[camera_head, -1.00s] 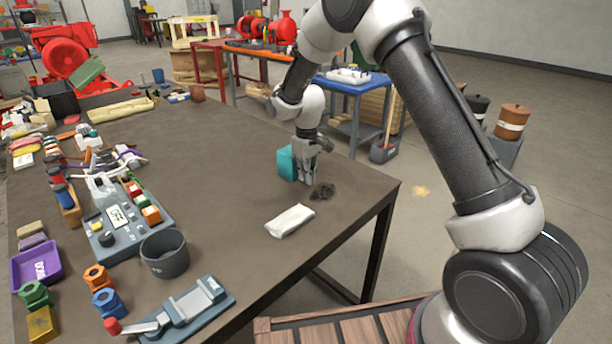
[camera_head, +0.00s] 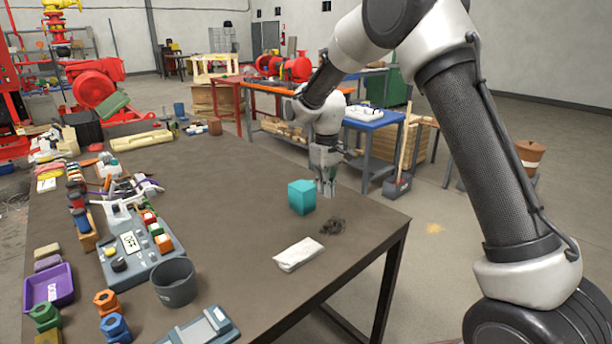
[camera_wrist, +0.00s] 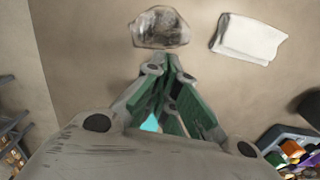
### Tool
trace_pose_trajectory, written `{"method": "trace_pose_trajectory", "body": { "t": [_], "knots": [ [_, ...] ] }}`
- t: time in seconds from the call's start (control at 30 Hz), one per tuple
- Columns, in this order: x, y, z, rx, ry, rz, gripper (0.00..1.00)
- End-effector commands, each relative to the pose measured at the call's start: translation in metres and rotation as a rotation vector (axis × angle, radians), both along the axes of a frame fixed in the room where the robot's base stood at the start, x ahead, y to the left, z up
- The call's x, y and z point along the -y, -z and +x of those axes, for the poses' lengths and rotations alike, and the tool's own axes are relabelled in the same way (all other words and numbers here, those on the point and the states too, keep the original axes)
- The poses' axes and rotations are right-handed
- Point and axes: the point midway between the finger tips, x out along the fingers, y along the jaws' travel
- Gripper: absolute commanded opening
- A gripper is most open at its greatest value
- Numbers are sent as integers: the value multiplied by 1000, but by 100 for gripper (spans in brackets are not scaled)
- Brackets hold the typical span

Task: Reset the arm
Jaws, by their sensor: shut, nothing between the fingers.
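My gripper (camera_head: 327,190) hangs fingers down over the right part of the brown table (camera_head: 225,165), just behind and right of a teal block (camera_head: 301,197). It is shut and holds nothing. I cannot tell whether the fingertips touch the table.
A grey cup (camera_head: 174,283), a control box (camera_head: 140,262) and a purple tray (camera_head: 48,288) stand at left. The table's middle is clear.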

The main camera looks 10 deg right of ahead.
Motion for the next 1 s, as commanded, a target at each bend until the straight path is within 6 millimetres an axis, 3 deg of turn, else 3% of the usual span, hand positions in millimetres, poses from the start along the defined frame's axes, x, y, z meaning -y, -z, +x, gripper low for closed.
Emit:
{"method": "trace_pose_trajectory", "body": {
  "t": [0.1,0.37,0.6,0.8,1.0],
  "knots": [
    [15,13,-39,-72,42,-31,0],
    [78,-53,-129,-68,186,-32,0],
    [142,-113,-226,18,337,4,0],
    [183,-140,-304,137,447,47,0],
    [206,-158,-350,283,523,90,0]
  ]
}}
